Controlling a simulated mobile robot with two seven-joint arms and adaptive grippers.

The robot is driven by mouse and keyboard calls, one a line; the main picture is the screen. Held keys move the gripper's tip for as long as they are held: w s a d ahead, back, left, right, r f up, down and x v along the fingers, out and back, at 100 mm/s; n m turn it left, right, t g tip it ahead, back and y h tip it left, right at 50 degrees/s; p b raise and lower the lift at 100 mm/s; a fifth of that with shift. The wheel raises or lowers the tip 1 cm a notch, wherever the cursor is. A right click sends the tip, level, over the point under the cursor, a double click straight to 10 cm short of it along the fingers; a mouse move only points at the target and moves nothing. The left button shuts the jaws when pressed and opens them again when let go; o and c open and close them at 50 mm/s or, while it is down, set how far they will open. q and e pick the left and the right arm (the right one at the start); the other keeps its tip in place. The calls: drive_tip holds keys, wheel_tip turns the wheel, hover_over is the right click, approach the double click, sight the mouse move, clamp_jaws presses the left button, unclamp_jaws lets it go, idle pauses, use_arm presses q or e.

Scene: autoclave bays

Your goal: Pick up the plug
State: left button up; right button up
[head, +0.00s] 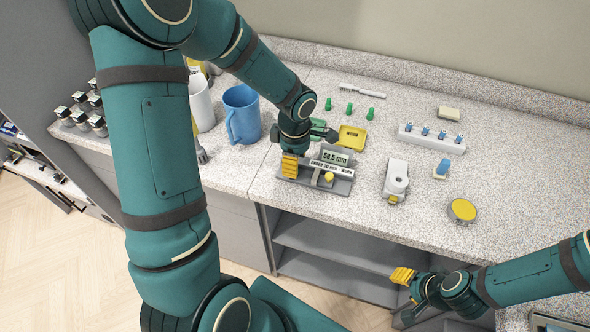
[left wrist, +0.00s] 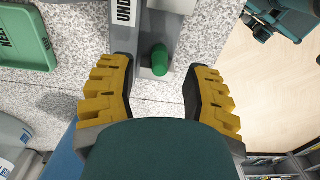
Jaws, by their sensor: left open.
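A green plug (left wrist: 160,60) stands on the grey measuring gauge (left wrist: 190,45) in the left wrist view. My left gripper (left wrist: 157,85) is open, with one yellow-padded finger to each side of the plug's near end and space between. In the head view my left gripper (head: 291,165) is over the left end of the gauge (head: 343,187) and hides that part, so I cannot make out this plug there. Three other green plugs (head: 349,109) stand on the counter behind. My right gripper (head: 403,276) is in front of the counter, away from the plugs; its opening is unclear.
A green tray (head: 319,129) and a yellow tray (head: 352,138) lie behind the gauge. A blue mug (head: 242,114) stands left of my left gripper. A white device (head: 396,180), a round yellow-topped item (head: 462,210) and a white rack (head: 431,139) are to the right.

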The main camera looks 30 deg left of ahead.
use_arm(q)
drive_tip(key=shift+f, duration=0.65)
clamp_jaws()
